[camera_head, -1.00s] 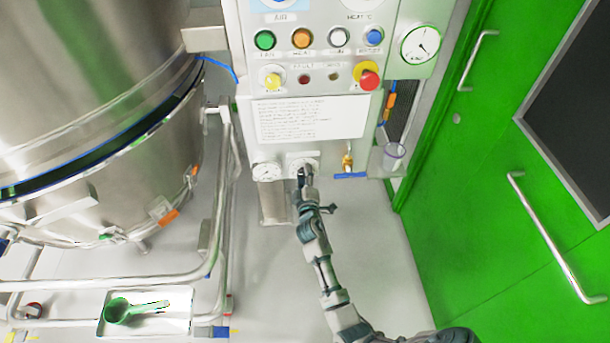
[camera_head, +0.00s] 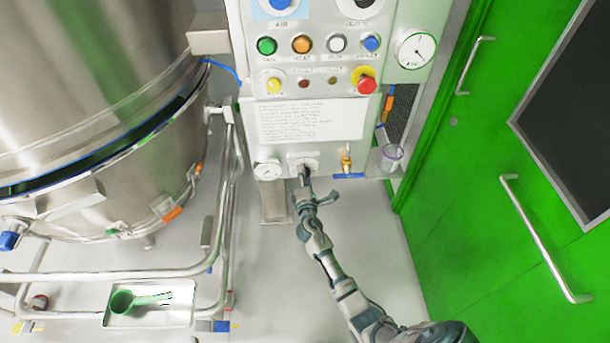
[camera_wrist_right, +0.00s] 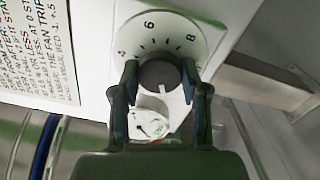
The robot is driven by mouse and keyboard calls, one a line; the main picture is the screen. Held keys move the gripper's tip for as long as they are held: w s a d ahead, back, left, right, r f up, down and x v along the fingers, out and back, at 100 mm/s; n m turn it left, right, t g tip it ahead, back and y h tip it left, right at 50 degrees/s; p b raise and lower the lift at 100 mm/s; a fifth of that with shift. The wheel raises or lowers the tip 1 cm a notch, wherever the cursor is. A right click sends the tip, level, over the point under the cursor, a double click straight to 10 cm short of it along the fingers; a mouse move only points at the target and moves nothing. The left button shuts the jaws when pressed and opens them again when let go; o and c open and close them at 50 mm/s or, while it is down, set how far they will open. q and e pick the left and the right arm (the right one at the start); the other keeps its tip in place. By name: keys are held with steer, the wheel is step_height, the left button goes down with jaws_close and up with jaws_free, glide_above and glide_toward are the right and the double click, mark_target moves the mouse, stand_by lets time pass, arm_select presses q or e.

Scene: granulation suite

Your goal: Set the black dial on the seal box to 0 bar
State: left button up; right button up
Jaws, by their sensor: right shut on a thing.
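The seal box is the pale box low on the panel, with a white scale plate (camera_head: 301,158) and a pressure gauge (camera_head: 267,169) to its left. In the right wrist view the black dial (camera_wrist_right: 159,75) sits on a round scale (camera_wrist_right: 184,32) where 6 and 8 can be read. My right gripper (camera_head: 306,176) reaches up to the dial, its two fingers on either side of it, shut on it; it also shows in the right wrist view (camera_wrist_right: 160,88). The fingers hide part of the scale, and I cannot read the dial's setting. My left gripper is not in view.
A blue-handled brass valve (camera_head: 347,172) is right of the dial, with a clear cup (camera_head: 391,156) beyond. Buttons and a red emergency stop (camera_head: 366,85) are above. A steel vessel (camera_head: 90,90) and its rail stand left. A green door (camera_head: 500,150) is right.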

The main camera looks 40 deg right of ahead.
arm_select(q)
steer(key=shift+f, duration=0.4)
arm_select(e)
steer(key=shift+s+a+f+n, duration=0.1)
steer(key=shift+s+f+n, duration=0.05)
steer(key=shift+f+n, duration=0.3)
steer(key=o, duration=1.1)
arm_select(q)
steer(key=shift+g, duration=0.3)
arm_select(e)
steer(key=shift+o, duration=0.2)
steer(key=shift+r, duration=0.15)
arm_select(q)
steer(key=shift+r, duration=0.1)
arm_select(e)
steer(key=v, duration=1.1)
steer(key=shift+s+a, duration=0.15)
steer(key=shift+s, duration=0.2)
